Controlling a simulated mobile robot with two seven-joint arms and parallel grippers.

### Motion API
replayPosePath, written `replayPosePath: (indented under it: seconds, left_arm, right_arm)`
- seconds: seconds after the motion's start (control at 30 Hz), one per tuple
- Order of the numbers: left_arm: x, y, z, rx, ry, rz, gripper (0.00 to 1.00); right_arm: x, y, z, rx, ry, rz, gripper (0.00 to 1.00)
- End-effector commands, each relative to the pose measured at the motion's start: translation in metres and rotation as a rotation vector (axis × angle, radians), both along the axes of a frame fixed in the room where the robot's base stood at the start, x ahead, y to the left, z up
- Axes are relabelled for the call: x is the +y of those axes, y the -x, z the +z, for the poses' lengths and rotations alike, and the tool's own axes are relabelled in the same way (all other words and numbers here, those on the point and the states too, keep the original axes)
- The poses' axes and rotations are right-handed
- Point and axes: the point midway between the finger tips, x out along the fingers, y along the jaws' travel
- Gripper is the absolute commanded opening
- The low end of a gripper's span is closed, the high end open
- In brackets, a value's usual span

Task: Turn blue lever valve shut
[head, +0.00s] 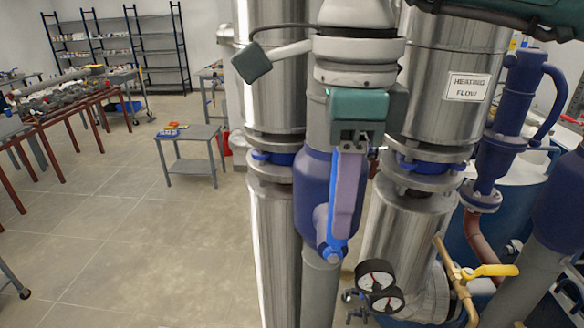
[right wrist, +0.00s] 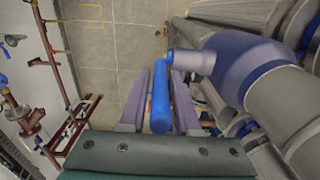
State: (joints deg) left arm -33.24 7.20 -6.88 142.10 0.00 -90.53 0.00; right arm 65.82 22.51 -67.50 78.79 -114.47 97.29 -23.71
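In the right wrist view the lever (right wrist: 160,108) joins a purple-blue stem (right wrist: 190,61) on the valve body (right wrist: 242,66). My right gripper (head: 346,215) points down along the lever, its purple fingers partly covering it in the head view. In the right wrist view the fingers (right wrist: 160,90) lie close along both sides of the lever and appear shut on it. My left gripper is not in view.
Large steel cylinders (head: 272,230) stand close on both sides of the pipe. Gauges (head: 375,276) and a yellow-handled valve (head: 490,271) are low on the right. Blue pipework (head: 505,130) is further right. Open floor (head: 140,235) lies left, with a small grey table (head: 190,132).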

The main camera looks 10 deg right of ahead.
Motion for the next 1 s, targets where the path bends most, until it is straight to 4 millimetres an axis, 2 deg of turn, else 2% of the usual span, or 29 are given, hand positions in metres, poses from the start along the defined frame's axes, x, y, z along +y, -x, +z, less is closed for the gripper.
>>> replayPosePath:
  seconds: [0.03,0.27,1.0]
  left_arm:
    - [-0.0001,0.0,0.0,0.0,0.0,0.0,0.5]
    - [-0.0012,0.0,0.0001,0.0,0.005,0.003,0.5]
    - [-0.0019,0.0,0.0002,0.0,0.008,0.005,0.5]
  right_arm:
    - [0.0,-0.0001,0.0002,0.0,0.0,0.0,0.24]
    - [0.0,-0.0001,0.0004,0.0,0.0,0.0,0.0]
    - [0.0001,0.0001,0.0009,0.001,0.0,0.0,0.0]
